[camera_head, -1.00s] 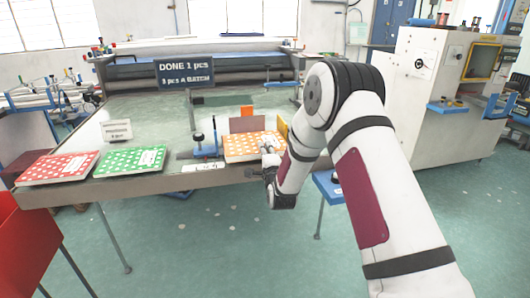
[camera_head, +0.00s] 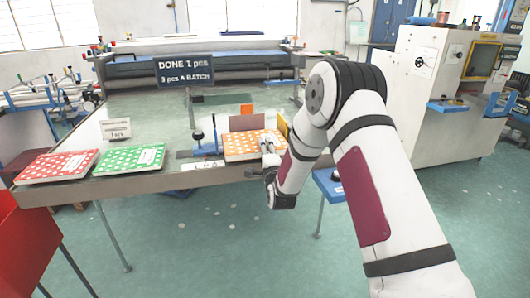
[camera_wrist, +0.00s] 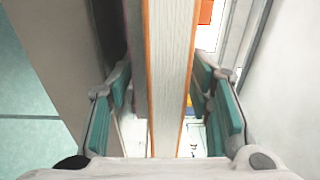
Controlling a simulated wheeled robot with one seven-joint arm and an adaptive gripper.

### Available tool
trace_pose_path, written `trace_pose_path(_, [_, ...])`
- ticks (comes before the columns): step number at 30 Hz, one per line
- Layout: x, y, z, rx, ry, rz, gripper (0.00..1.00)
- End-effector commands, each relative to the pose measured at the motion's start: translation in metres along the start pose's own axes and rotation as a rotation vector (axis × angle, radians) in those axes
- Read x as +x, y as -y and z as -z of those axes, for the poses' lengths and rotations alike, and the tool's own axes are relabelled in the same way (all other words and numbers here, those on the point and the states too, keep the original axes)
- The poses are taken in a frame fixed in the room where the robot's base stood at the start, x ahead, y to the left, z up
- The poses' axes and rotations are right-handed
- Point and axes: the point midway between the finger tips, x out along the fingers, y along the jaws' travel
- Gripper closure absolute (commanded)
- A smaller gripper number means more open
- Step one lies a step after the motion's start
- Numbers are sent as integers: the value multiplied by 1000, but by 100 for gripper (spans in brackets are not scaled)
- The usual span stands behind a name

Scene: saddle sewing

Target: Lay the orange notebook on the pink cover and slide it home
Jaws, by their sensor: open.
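The orange notebook (camera_head: 250,147), with white dots, lies on the front part of the bench in the head view. In the wrist view its pale page edge (camera_wrist: 172,80) with orange cover edges runs between my fingers. My gripper (camera_wrist: 163,75) is open, with one teal-padded finger on each side of the notebook and visible gaps beside it. In the head view my gripper (camera_head: 268,150) is at the notebook's right end. I cannot make out the pink cover with certainty; a brownish-pink upright panel (camera_head: 247,123) stands just behind the notebook.
A green dotted notebook (camera_head: 130,160) and a red dotted notebook (camera_head: 57,167) lie to the left on the bench (camera_head: 150,115). A blue clamp-like fixture (camera_head: 205,149) stands left of the orange notebook. A yellow panel (camera_head: 283,127) is behind it. A dark sign (camera_head: 185,72) stands farther back.

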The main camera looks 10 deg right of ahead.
Motion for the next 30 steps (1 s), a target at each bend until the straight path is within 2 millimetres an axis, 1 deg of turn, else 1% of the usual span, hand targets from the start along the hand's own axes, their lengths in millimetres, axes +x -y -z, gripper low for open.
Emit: trace_pose_path(30, [-45,2,2,0,1,0,54])
